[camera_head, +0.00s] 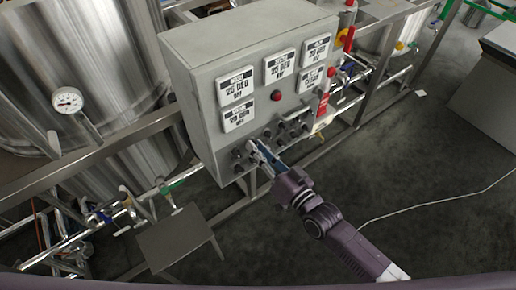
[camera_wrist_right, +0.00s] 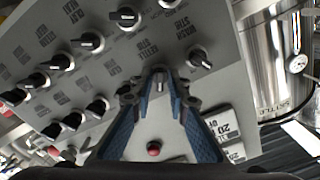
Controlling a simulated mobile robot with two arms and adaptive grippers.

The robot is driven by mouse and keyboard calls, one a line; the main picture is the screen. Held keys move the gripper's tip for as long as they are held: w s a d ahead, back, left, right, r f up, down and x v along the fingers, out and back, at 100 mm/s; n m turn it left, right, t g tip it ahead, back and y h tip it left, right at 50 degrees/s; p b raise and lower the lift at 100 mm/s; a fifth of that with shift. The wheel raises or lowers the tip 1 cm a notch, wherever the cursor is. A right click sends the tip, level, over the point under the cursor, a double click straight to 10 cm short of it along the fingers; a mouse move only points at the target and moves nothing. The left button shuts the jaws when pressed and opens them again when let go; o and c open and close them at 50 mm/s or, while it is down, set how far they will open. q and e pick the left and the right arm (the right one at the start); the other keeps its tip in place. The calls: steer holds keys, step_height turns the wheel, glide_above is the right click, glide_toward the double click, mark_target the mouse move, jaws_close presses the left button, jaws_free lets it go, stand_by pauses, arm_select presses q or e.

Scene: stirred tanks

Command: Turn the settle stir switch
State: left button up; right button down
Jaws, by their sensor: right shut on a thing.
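The settle stir switch (camera_wrist_right: 160,82) is a dark round knob with a pale pointer on the grey panel. In the right wrist view it sits between the fingertips of my right gripper (camera_wrist_right: 160,100), which is shut on it. A label that seems to read settle stir is printed close by, tilted in this view. In the head view my right gripper (camera_head: 260,156) reaches the lower left of the control box (camera_head: 190,65), and its fingers hide the switch there. My left gripper is not in view.
Several similar black knobs (camera_wrist_right: 62,62) surround the held one. Another knob (camera_wrist_right: 200,58) is close on its right. A red button (camera_wrist_right: 153,148) and white displays (camera_head: 236,86) are on the same panel. Steel tanks (camera_head: 80,50) and pipes stand at the left.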

steer(key=c, duration=2.1)
jaws_free()
steer(key=v, duration=1.2)
